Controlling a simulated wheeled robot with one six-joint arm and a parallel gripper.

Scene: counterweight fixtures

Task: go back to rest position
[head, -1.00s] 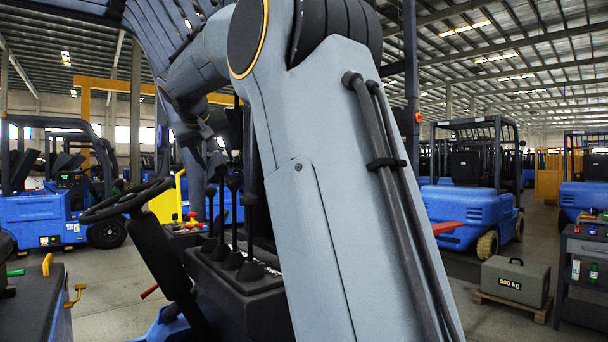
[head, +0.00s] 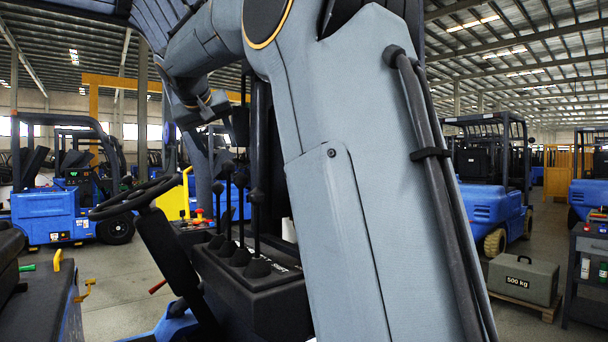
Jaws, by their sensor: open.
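My gripper (head: 205,112) is small and dark at the end of my grey arm, left of the picture's middle. It hangs in the air above the black control levers (head: 240,205) and the steering wheel (head: 138,197) of a forklift. Its jaws look open and I see nothing held in them. My arm's large grey link fills the middle of the head view and hides much of what is behind it.
Blue forklifts stand at left (head: 60,212) and right (head: 488,205). A black seat (head: 35,295) is at lower left.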

